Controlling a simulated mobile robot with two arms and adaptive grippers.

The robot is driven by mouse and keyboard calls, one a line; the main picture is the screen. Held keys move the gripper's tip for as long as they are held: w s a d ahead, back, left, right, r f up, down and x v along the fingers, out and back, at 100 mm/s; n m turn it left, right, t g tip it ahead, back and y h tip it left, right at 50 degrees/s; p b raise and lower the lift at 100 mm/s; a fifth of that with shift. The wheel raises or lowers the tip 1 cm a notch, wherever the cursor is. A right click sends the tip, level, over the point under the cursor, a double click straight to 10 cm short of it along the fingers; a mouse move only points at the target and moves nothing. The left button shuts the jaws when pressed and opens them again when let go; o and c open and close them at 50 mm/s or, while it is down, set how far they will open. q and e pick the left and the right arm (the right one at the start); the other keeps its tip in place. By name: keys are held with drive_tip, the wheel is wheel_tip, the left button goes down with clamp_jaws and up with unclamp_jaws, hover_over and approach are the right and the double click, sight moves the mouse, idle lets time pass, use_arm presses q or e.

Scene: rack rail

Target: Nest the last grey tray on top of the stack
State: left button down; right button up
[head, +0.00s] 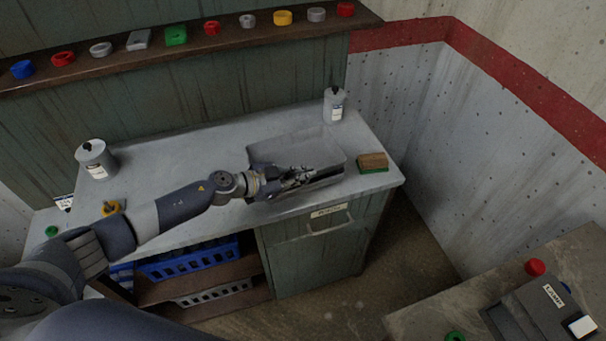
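A grey rectangular tray (290,144) sits on the grey worktop, right of its middle. Its near side is partly hidden by my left gripper, and I cannot tell how many trays are stacked there. My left gripper (306,179) is at the near part of the tray, with its dark fingers over or against the near rim. I cannot tell whether the fingers are closed on the rim or apart. No separate grey tray shows elsewhere. My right gripper is out of view.
On the worktop (190,150), a brown block or brush (373,162) lies right of the tray. White canisters stand behind the tray (334,105) and at left (96,159). A shelf (190,48) with small coloured items runs above. Blue crates (190,260) sit below.

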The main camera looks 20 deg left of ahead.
use_arm(q)
drive_tip(key=shift+f+b, duration=0.3)
drive_tip(key=shift+f, duration=0.25)
drive_tip(key=c, duration=1.7)
unclamp_jaws()
drive_tip(key=shift+c, duration=0.9)
drive_tip(key=shift+r, duration=0.1)
drive_tip(key=shift+s+a+r+p, duration=0.6)
drive_tip(key=shift+r+p, duration=0.1)
drive_tip(key=shift+p, duration=0.35)
drive_tip(key=shift+s+a+r+p, duration=1.05)
drive_tip(key=shift+r+p, duration=0.15)
drive_tip(key=shift+p, duration=0.25)
